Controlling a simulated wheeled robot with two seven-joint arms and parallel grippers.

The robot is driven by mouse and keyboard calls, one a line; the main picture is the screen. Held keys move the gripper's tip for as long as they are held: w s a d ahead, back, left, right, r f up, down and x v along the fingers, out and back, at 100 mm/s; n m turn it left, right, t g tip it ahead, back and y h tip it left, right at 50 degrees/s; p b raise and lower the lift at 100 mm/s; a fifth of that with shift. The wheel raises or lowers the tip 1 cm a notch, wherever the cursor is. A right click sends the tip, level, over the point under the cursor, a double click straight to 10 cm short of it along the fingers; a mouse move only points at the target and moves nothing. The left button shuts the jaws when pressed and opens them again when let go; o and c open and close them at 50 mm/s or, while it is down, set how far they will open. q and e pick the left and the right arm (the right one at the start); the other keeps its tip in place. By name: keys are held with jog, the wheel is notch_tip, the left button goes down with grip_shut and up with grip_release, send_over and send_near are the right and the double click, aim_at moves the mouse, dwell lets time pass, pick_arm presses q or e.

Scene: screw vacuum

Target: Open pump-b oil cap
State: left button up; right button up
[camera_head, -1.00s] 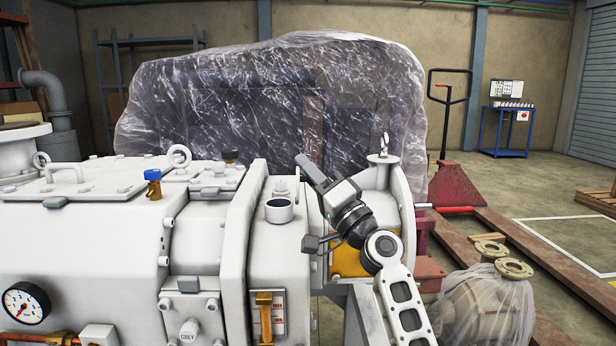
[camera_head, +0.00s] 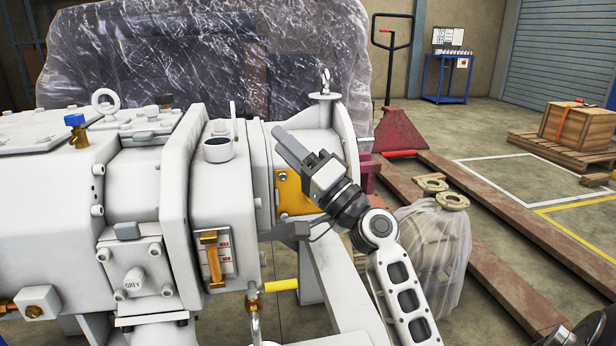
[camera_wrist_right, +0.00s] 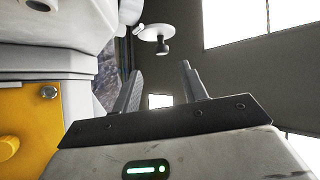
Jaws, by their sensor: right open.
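The white pump machine (camera_head: 135,190) fills the left half of the head view. A short white round fitting with a dark top (camera_head: 218,149) stands on its upper face; I cannot tell whether this is the pump-b oil cap or an open port. My left gripper is not in view.
A yellow plate (camera_head: 290,192) is on the machine behind my right gripper. A brass-framed gauge (camera_head: 211,258) is on the front. A wrapped part (camera_head: 432,245) stands on the right. Open floor (camera_head: 480,130) lies beyond.

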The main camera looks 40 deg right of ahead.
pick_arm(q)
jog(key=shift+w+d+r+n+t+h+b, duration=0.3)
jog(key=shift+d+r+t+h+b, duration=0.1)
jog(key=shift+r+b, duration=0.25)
pick_arm(e)
jog(key=v, duration=0.5)
jog(key=shift+s+f, duration=0.15)
